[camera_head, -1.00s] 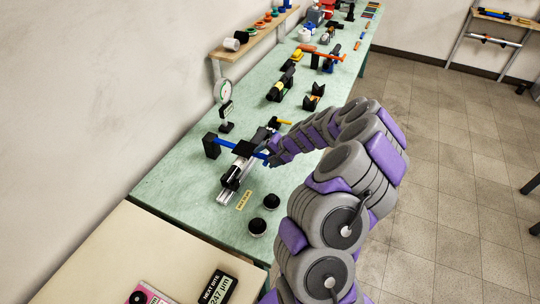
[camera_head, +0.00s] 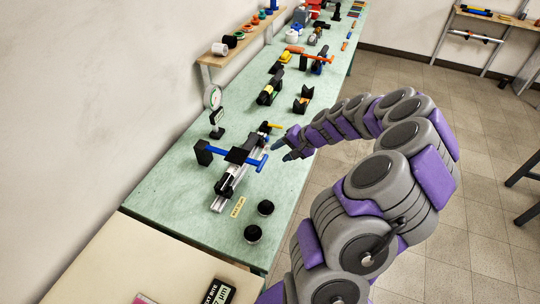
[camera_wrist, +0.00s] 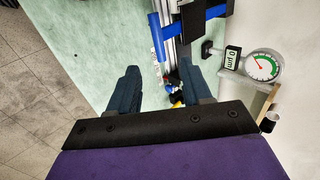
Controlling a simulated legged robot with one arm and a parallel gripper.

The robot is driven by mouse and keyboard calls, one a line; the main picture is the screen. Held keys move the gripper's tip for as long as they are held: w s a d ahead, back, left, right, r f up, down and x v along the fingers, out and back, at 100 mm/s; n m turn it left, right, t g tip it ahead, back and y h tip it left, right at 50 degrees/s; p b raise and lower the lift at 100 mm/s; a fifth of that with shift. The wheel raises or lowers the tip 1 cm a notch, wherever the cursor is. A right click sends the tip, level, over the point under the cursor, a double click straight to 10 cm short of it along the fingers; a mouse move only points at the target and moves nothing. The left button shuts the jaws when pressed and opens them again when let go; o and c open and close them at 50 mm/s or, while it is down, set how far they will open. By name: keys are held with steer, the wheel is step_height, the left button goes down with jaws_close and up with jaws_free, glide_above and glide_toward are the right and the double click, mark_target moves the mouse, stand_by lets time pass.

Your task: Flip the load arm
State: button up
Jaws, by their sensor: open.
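The load arm is a blue bar (camera_head: 250,160) lying across a silver rail fixture (camera_head: 221,200) on the green bench. A black block (camera_head: 203,153) sits at its left end, and a black piece covers its middle. The bar's blue end points right, toward my gripper. In the wrist view the blue bar (camera_wrist: 214,13) crosses the top, beyond the fingertips. My gripper (camera_head: 284,150) is open and empty, to the right of the bar's free end and apart from it. Its two dark fingers, spread around a gap (camera_wrist: 162,84), also show in the wrist view.
A dial gauge (camera_head: 212,97) stands behind the fixture; in the wrist view its small display (camera_wrist: 232,57) reads 0 µm. Two black round knobs (camera_head: 265,208) (camera_head: 253,233) sit in front. A black cradle (camera_head: 303,100) and other fixtures stand farther along the bench.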

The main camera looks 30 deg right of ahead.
steer(key=shift+a+v, duration=0.15)
steer(key=shift+v, duration=0.95)
steer(key=shift+a+v, duration=0.1)
steer(key=shift+v, duration=1.05)
steer(key=shift+d, duration=0.2)
steer(key=shift+a, duration=0.15)
steer(key=s+a+r+n+g, duration=0.25)
steer(key=a+r+n, duration=0.2)
steer(key=a, duration=0.65)
steer(key=s+a+r+n+g, duration=0.25)
steer(key=s+a+r, duration=0.2)
steer(key=a, duration=0.75)
steer(key=s+a+n+g+h, duration=0.1)
steer(key=s+a+n+h, duration=0.1)
steer(key=s, duration=0.9)
steer(key=s+a+r+n+g+h, duration=0.1)
steer(key=s+a+n+g+h, duration=0.1)
steer(key=s, duration=0.9)
steer(key=shift+a+r+g+h, duration=0.25)
steer(key=shift+a+g+h, duration=0.05)
steer(key=shift+a, duration=0.1)
